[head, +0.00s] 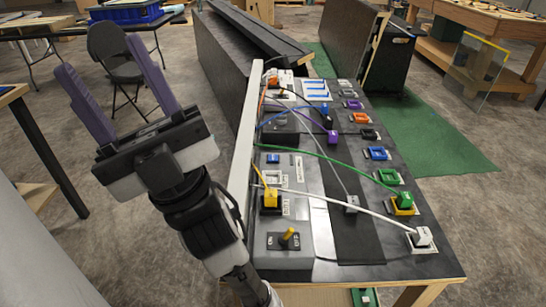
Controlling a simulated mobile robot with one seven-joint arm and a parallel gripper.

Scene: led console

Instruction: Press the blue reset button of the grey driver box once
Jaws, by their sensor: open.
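The console (320,245) is a dark board on a wooden base. On its near left part sits a grey driver box (302,208). A small blue button (273,159) shows at the far end of this box, uncovered. Nearer on the box are a white-framed socket panel, a yellow plug (270,198) and a switch with a yellow lever (287,236). My gripper (98,55) is at the upper left, left of the console and apart from it. Its two purple fingers are spread wide, with nothing between them, pointing up and away from the button.
A pale upright strip (246,145) runs along the console's left edge, between my gripper and the box. Blue, purple, green and white cables cross the board to coloured sockets on the right. A black folding chair (113,55) stands behind my gripper.

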